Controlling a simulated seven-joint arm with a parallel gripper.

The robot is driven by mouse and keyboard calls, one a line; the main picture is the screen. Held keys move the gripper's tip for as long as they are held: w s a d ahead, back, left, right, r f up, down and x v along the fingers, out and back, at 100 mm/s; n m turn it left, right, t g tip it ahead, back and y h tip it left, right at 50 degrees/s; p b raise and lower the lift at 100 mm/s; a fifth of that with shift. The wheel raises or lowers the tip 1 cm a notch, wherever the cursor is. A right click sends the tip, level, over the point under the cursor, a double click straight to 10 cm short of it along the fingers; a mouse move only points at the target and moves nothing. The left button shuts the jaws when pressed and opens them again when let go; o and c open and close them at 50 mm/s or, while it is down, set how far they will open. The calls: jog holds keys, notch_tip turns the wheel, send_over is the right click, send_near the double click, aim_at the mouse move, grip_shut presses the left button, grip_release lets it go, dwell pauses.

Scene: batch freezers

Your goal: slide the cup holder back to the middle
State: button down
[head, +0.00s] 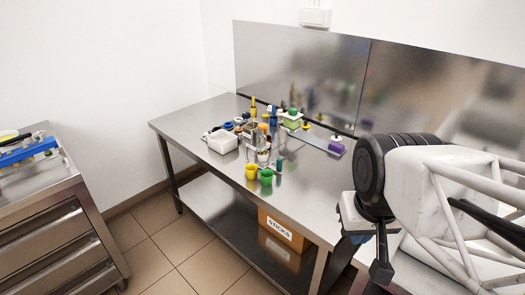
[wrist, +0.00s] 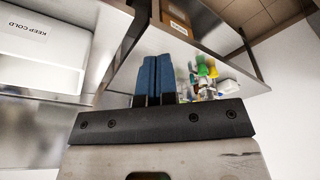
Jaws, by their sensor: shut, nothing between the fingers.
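A small metal stand (head: 257,134) is in the cluster of small items on the steel table (head: 195,118) in the head view. It looks like the cup holder, but it is too small to be sure. A yellow cup (head: 251,171) and a green cup (head: 267,177) stand in front of it, near the table's front edge. My gripper (wrist: 153,62) shows in the wrist view with its two blue fingers together, shut and empty. The cluster appears beyond the fingers there, tilted in the picture. My gripper is well apart from the cluster.
A white container (head: 221,141) stands left of the cluster. A flat grey strip (head: 318,141) with a purple block (head: 336,144) lies behind right. A cardboard box marked STICKS (head: 280,232) is on the lower shelf. The table's left end is clear. The wrist view shows a white KEEP COLD box (wrist: 45,45).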

dwell(0.4)
jog(key=c, duration=1.4)
grip_release()
jog(key=shift+c, duration=0.2)
jog(key=o, duration=0.4)
jog(key=shift+w+r, duration=0.2)
jog(key=shift+w, duration=0.4)
jog(key=shift+o, duration=0.2)
jog(key=n+g, duration=0.3)
jog(key=n, duration=0.6)
send_over(279, 159)
jog(key=f, duration=2)
jog(key=shift+s+d+f, duration=0.2)
jog(key=shift+s+f, duration=0.2)
jog(key=shift+w+a+f, duration=0.1)
jog(key=shift+w+f, duration=0.15)
jog(key=shift+f, duration=0.1)
